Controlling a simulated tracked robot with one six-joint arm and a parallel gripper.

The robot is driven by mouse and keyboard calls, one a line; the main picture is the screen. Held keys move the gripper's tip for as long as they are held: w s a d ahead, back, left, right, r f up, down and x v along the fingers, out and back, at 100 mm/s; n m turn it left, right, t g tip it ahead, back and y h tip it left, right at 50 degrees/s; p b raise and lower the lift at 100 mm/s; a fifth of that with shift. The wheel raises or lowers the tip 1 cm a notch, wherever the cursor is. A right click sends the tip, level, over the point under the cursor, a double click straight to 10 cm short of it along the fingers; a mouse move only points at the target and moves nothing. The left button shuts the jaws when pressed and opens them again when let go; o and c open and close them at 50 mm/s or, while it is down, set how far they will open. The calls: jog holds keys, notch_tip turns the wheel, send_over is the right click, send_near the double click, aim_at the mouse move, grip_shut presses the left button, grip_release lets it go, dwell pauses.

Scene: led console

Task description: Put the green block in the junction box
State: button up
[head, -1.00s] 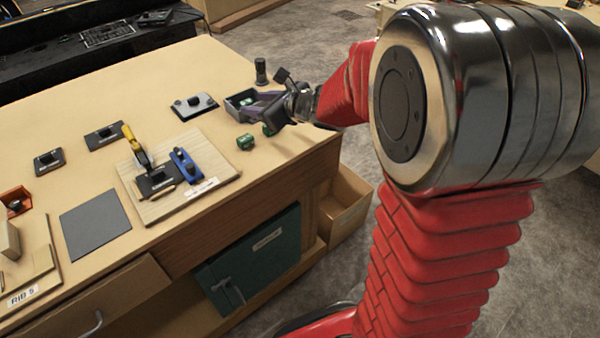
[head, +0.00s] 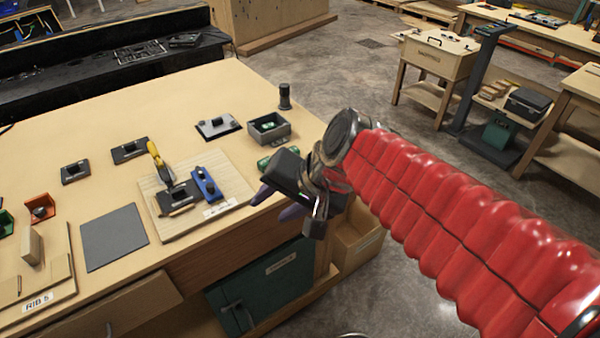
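The junction box (head: 285,132) appears to be the small grey open-topped box near the right end of the bench top. Something green (head: 268,126) shows inside it. A green block (head: 263,163) lies on the bench just in front of the box, partly hidden by my gripper. Another bit of green shows just right of it, behind my gripper. My gripper (head: 277,204) hangs at the bench's front edge, in front of the box.
A wooden board (head: 160,200) with a yellow-handled clamp (head: 156,155) and a blue part (head: 207,184) lies left of my gripper. A dark cylinder (head: 285,97) stands behind the box. A grey plate (head: 216,126) lies left of it. A grey mat (head: 113,237) is farther left.

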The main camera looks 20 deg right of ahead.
jog(key=s+d+n+h, duration=0.4)
jog(key=s+d+n, duration=0.2)
jog(key=s+d, duration=0.1)
jog(key=shift+s+d+f, duration=0.2)
jog(key=shift+s+f, duration=0.05)
jog(key=shift+s, duration=0.05)
